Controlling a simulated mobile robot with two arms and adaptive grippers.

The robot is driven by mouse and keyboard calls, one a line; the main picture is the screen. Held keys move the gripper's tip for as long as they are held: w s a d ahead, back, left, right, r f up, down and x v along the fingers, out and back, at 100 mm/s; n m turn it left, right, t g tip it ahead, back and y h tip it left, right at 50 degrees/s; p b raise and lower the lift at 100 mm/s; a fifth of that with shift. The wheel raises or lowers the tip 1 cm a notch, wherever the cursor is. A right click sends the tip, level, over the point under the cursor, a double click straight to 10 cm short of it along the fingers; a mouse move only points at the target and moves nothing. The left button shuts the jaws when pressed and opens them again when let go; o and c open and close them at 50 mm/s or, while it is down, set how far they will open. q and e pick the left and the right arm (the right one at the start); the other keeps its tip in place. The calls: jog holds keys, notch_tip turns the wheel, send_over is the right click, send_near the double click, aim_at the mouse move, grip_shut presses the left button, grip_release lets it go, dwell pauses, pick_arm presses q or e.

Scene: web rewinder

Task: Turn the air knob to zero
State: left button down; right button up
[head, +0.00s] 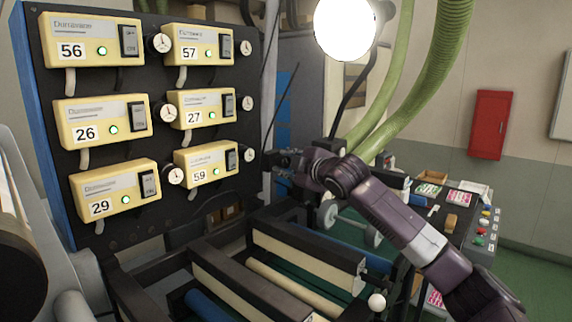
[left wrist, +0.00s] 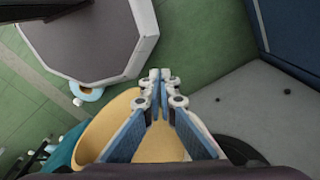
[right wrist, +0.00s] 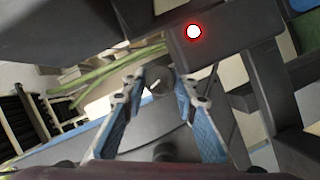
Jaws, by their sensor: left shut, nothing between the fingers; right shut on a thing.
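My right gripper (head: 272,160) reaches from the right to the right edge of the dark panel (head: 150,210) in the head view. In the right wrist view its blue-padded fingers (right wrist: 160,85) stand on both sides of a small dark round knob with a pale mark (right wrist: 157,79); they are shut on it. The knob is hidden behind my gripper in the head view. No scale around it is readable. My left gripper (left wrist: 160,78) is shut and empty in the left wrist view, and out of the head view.
Numbered yellow units (head: 108,117) with green lights and small white gauges fill the panel. A rewinder frame with rollers (head: 290,288) lies below. Green hoses (head: 400,90) hang behind my right arm. A red-lit dark box (right wrist: 215,40) is close to the right fingers.

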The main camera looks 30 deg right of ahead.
jog(key=shift+n, duration=0.3)
jog(key=o, duration=1.2)
jog(key=shift+a, duration=0.1)
jog(key=shift+c, duration=0.2)
jog(key=s+r, duration=0.1)
jog(key=s, duration=1.1)
jog(key=shift+a+r, duration=0.3)
jog(key=shift+w, duration=0.1)
